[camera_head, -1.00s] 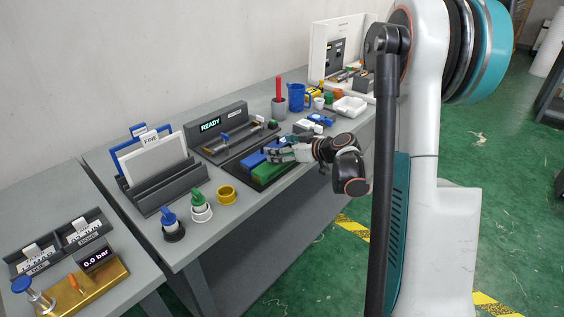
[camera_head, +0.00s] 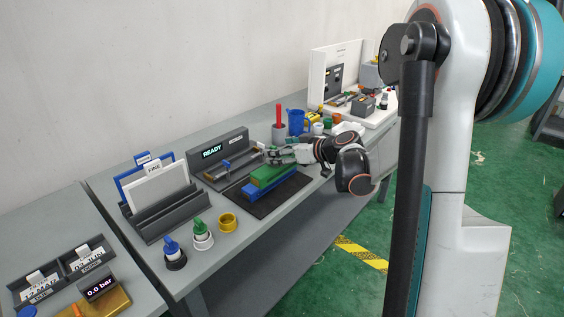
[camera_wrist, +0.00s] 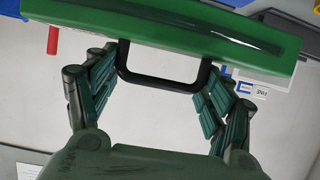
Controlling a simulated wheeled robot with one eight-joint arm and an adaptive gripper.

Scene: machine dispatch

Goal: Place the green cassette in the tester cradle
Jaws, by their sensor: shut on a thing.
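The green cassette (camera_head: 268,174) is a long bar. In the head view it shows just behind and above the blue cassette, apparently lifted off the mat. My gripper (camera_head: 281,157) is at its right end. In the wrist view the green cassette (camera_wrist: 190,35) spans the top, and my gripper (camera_wrist: 160,75) is shut on its black handle, a finger at each side. The tester cradle (camera_head: 228,173) is a dark grey unit behind, with a slot and a READY display (camera_head: 213,152). Whether anything lies in its slot is hard to tell.
The blue cassette (camera_head: 273,190) lies on the black mat (camera_head: 262,208). A rack (camera_head: 163,218) with white and blue panels stands left. Knobs (camera_head: 203,236) and a yellow ring (camera_head: 228,222) stand in front.

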